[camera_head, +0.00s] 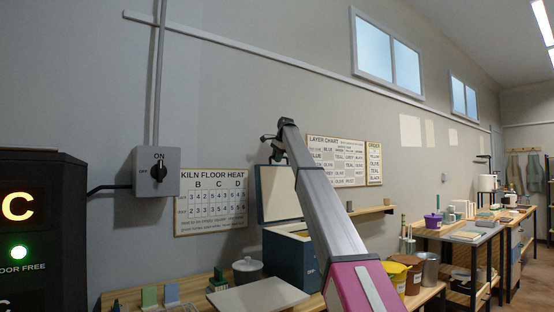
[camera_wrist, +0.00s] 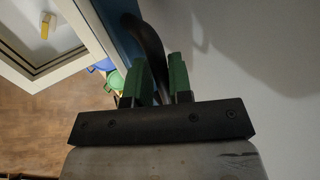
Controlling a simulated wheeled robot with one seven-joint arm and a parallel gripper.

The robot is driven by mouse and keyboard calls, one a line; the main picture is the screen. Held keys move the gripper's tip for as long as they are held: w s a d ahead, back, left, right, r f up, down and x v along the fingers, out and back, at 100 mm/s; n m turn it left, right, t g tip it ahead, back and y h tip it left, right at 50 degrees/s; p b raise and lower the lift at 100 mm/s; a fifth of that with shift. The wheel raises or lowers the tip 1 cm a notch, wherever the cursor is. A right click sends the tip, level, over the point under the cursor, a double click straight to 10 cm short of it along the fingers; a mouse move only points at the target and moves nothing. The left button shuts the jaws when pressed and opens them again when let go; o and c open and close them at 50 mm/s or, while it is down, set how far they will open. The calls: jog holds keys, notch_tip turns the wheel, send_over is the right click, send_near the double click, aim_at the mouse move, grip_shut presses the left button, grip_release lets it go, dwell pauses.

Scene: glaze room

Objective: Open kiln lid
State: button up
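The kiln (camera_head: 290,256) is a blue box on the wooden bench in the head view. Its lid (camera_head: 278,194) stands raised, roughly upright at the back, with a pale inner face and blue border. My gripper (camera_head: 274,150) is at the lid's upper edge, small and partly hidden by my arm. In the wrist view, the green fingers of my gripper (camera_wrist: 161,80) are on both sides of a dark curved handle (camera_wrist: 152,42) and appear closed on it. The lid's blue edge (camera_wrist: 124,36) shows beside the handle. The kiln's inside is mostly hidden in the head view.
A pale slab (camera_head: 258,297) and a lidded grey pot (camera_head: 247,271) are left of the kiln. A yellow pot (camera_head: 402,272) and a brown pot (camera_head: 414,275) stand to its right. A switch box (camera_head: 157,172) and heat chart (camera_head: 212,201) are on the wall.

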jog(key=shift+o, duration=1.1)
jog(key=shift+r, duration=0.1)
jog(key=v, duration=1)
jog(key=shift+s+r, duration=0.2)
jog(key=shift+r, duration=0.05)
jog(key=shift+d, duration=0.15)
